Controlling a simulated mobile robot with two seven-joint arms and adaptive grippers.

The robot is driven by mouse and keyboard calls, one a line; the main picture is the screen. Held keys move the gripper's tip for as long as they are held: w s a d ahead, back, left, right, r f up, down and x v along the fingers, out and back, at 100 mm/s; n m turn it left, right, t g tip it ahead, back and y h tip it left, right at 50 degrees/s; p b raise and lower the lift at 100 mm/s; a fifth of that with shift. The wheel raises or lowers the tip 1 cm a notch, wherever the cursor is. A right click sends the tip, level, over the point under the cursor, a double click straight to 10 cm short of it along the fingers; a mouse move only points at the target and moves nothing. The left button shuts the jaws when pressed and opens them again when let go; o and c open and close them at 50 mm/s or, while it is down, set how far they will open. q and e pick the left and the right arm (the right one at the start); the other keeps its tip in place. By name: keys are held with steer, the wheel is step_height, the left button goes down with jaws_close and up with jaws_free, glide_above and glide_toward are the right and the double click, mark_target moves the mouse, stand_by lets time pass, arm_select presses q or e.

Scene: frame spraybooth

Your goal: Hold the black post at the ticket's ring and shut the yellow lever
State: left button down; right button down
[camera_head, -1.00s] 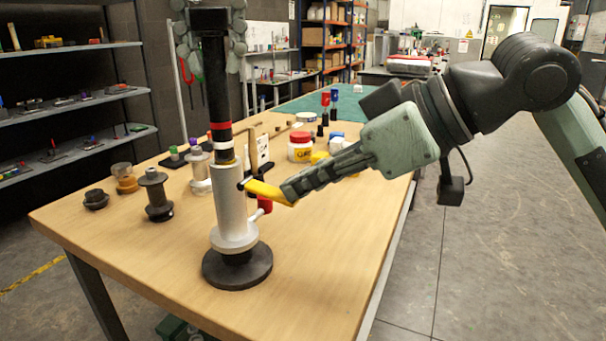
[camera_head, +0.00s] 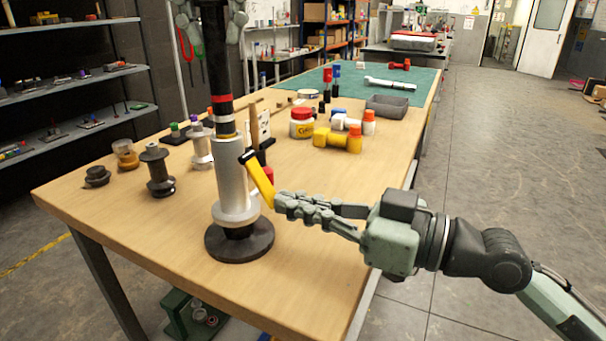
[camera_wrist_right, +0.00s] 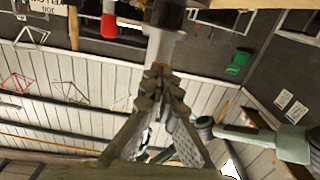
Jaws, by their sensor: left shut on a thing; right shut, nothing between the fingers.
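The black post (camera_head: 213,62) stands upright in a silver tube (camera_head: 232,178) on a round black base (camera_head: 239,240). A red ring (camera_head: 222,98) and a white ring (camera_head: 223,119) show on the post just above the tube's mouth. My left gripper (camera_head: 210,8) is shut on the post at the top edge of the view, partly cut off. The yellow lever (camera_head: 259,182) slants down and right from the tube's collar, its lower end near the tube's side. My right gripper (camera_head: 279,203) is shut and empty at that end; its fingers (camera_wrist_right: 163,78) show in the wrist view. A white ticket card (camera_head: 264,124) stands behind.
Spools (camera_head: 158,172) and jars stand left of the tube. A white jar with a red lid (camera_head: 302,123), a yellow part (camera_head: 336,140) and a grey tray (camera_head: 387,106) are behind on the wooden table (camera_head: 310,262). The table front right is clear.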

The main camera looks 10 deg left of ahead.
stand_by(0.3)
steer(key=v, duration=1.3)
steer(key=shift+f, duration=0.45)
arm_select(q)
steer(key=c, duration=1)
jaws_free()
steer(key=shift+r, duration=0.1)
steer(key=shift+r, duration=5.9)
